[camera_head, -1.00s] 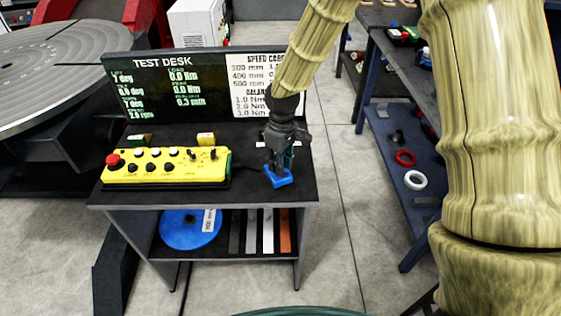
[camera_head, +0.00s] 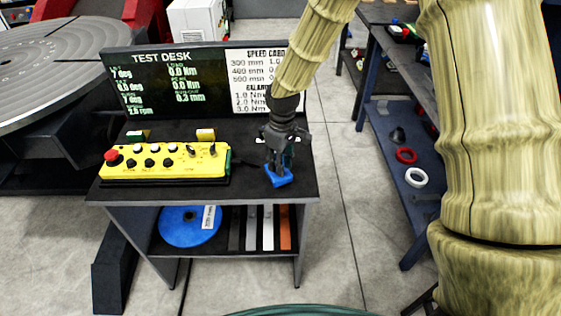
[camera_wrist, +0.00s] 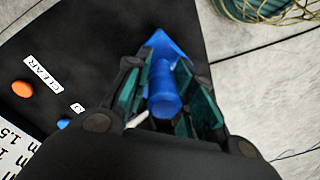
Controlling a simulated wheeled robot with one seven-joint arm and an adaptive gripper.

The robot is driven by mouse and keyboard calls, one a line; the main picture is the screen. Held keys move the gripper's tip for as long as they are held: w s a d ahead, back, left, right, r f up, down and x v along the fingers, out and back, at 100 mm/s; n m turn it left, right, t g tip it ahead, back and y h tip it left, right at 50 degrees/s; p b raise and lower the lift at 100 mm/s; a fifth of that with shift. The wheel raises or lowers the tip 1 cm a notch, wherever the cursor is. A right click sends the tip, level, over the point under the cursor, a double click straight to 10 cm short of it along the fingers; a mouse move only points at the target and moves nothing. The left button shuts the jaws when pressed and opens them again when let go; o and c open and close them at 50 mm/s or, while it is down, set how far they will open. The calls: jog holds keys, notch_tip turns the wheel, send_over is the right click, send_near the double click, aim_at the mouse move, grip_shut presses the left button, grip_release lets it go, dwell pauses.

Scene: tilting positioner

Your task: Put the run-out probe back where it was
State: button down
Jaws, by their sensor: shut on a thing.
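The run-out probe appears to be the blue piece (camera_head: 280,178) at the right end of the test desk top (camera_head: 245,184). It has a flat, pointed base, and in the wrist view its round blue post (camera_wrist: 164,92) stands between the finger pads. My gripper (camera_head: 278,160) points down over the desk and is shut on the blue post. In the wrist view my gripper (camera_wrist: 160,98) shows green pads on both sides of it. Whether the base touches the desk top is hard to tell.
A yellow control box (camera_head: 165,164) with a red button stands left of my gripper. The display board (camera_head: 180,85) rises behind. A blue disc (camera_head: 190,227) is on the shelf below. A rack (camera_head: 410,185) with red and white rings stands right. The front desk top is clear.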

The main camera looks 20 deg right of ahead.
jog(key=shift+f, duration=0.4)
jog(key=c, duration=1.1)
grip_release()
jog(key=r, duration=1.2)
jog(key=shift+w+d, duration=0.15)
jog(key=shift+d, duration=0.1)
